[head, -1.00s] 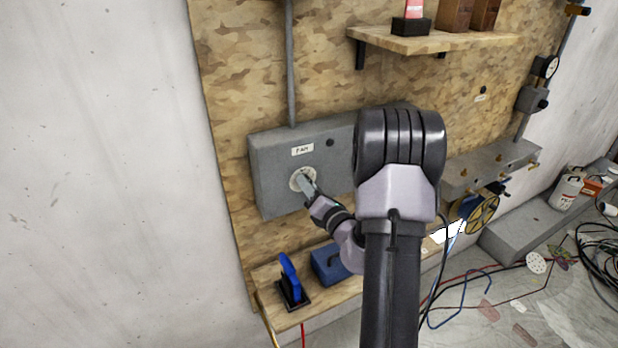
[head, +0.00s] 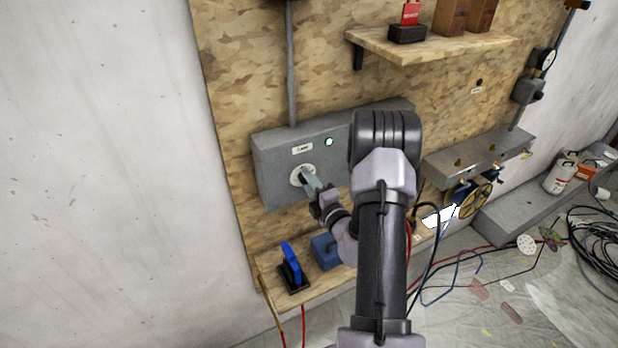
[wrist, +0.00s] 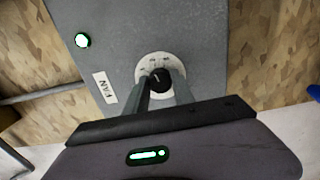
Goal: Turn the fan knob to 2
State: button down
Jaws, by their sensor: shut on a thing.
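The grey fan box (head: 265,170) is mounted on the wooden board, with a FAN label (wrist: 105,87) on its face. The black fan knob (wrist: 160,80) sits on a round white dial (wrist: 150,62), and its position against the marks is too small to read. My gripper (head: 309,181) reaches the dial from the lower right. In the wrist view my gripper (wrist: 160,88) is shut on the knob, one finger on each side. A small lamp on the box (head: 329,142) glows green-white; it also shows in the wrist view (wrist: 82,40).
A blue-handled lever (head: 291,264) and a blue box (head: 326,251) stand on the lower ledge. A shelf (head: 425,46) is above right. A yellow handwheel (head: 472,204) is at right. Cables (head: 595,230) lie on the floor.

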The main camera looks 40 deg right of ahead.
jog(key=shift+m, duration=0.4)
jog(key=c, duration=1.1)
grip_release()
jog(key=shift+o, duration=0.2)
jog(key=shift+s, duration=0.15)
jog(key=b+v, duration=0.2)
jog(key=v, duration=1.5)
jog(key=shift+s, duration=0.1)
